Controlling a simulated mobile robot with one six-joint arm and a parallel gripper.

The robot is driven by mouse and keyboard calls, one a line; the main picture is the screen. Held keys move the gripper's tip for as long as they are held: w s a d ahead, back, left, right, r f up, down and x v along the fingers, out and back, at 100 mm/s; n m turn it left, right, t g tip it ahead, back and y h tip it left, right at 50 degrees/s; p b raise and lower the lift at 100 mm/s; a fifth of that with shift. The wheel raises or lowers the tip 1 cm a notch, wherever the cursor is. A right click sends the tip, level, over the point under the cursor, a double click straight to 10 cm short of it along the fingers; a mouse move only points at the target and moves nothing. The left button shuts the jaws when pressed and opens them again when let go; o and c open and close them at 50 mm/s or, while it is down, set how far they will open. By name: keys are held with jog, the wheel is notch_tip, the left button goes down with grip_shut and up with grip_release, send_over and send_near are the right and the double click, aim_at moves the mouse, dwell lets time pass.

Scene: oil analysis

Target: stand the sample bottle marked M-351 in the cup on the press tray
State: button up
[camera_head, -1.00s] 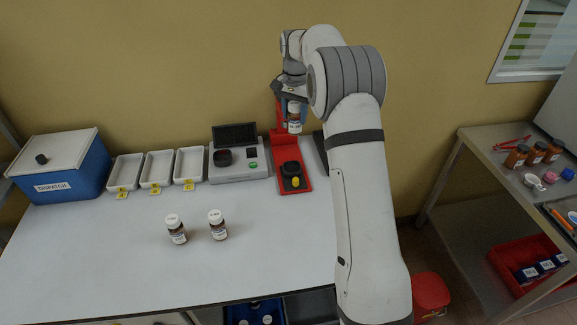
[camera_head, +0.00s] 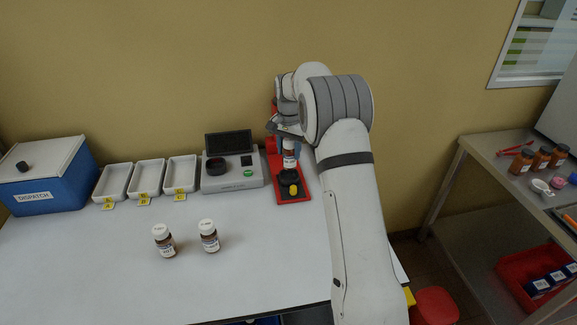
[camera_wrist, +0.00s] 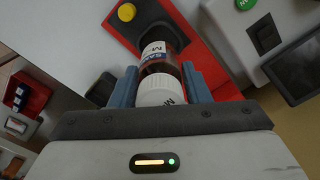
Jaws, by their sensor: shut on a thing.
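My gripper (camera_wrist: 160,72) is shut on a brown sample bottle (camera_wrist: 160,60) with a white cap and a white label. The label shows "M" and part of a word, but the number cannot be read. In the head view the held bottle (camera_head: 290,152) is upright, directly over the dark cup (camera_head: 288,178) on the red press tray (camera_head: 295,197). Its base is at or just above the cup's rim; I cannot tell whether it is inside. The cup is partly hidden by the bottle in the wrist view.
Two more capped brown bottles (camera_head: 164,242) (camera_head: 209,237) stand on the white table. A grey device (camera_head: 235,183) stands left of the press, then three white trays (camera_head: 147,178) and a blue dispatch box (camera_head: 45,180). A yellow knob (camera_head: 293,190) is at the tray's front.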

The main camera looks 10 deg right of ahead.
aim_at(289, 163)
notch_tip(289, 163, down, 5)
jog(key=shift+r+p, duration=0.2)
jog(key=shift+p, duration=0.25)
jog(key=shift+f, duration=0.2)
jog(key=shift+f, duration=0.15)
jog(key=shift+f+b, duration=0.25)
jog(key=shift+b, duration=0.1)
jog(key=o, duration=1)
jog(key=shift+o, duration=0.2)
jog(key=shift+r, duration=0.1)
